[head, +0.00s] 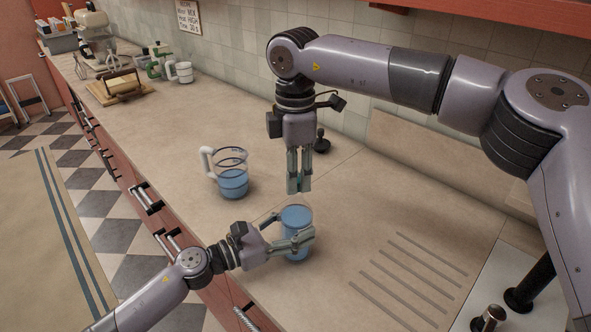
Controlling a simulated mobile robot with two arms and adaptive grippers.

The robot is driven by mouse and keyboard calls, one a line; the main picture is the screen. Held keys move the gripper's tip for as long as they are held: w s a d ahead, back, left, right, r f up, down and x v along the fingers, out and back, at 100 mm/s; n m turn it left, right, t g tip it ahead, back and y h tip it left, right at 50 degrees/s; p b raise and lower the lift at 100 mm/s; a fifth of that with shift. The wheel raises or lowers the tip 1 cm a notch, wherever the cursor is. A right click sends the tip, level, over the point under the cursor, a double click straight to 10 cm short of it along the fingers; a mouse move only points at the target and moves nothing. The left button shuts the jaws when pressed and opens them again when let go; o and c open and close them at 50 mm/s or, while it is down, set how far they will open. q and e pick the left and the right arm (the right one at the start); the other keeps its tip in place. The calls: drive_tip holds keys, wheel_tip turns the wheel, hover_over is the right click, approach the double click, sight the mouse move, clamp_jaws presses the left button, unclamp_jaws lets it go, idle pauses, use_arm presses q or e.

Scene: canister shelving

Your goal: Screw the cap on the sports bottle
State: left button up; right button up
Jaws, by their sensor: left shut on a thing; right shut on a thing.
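The sports bottle (296,218) is a translucent blue cylinder standing upright near the counter's front edge. My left gripper (303,240) comes in from the left and is shut around the bottle's side. My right gripper (299,188) points straight down, just above the bottle's top, and its fingers are close together. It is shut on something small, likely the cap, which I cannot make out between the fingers. A gap shows between its fingertips and the bottle's top.
A clear jug (232,182) with blue liquid and a white handle stands left of the bottle. A small black knobbed object (321,142) is behind my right gripper. Drain grooves (413,270) and a tap (488,317) lie at the right. The middle counter is clear.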

drive_tip(key=m, duration=0.5)
drive_tip(key=shift+o, duration=0.4)
drive_tip(key=m, duration=0.3)
drive_tip(key=shift+s+a+f, duration=0.2)
drive_tip(key=shift+s+a, duration=0.1)
drive_tip(key=shift+w+d+r+m, duration=0.1)
drive_tip(key=shift+w+d+m, duration=0.2)
drive_tip(key=shift+m, duration=0.6)
drive_tip(key=shift+c, duration=0.3)
drive_tip(key=o, duration=0.7)
drive_tip(key=shift+r, duration=0.1)
drive_tip(key=shift+r, duration=2.2)
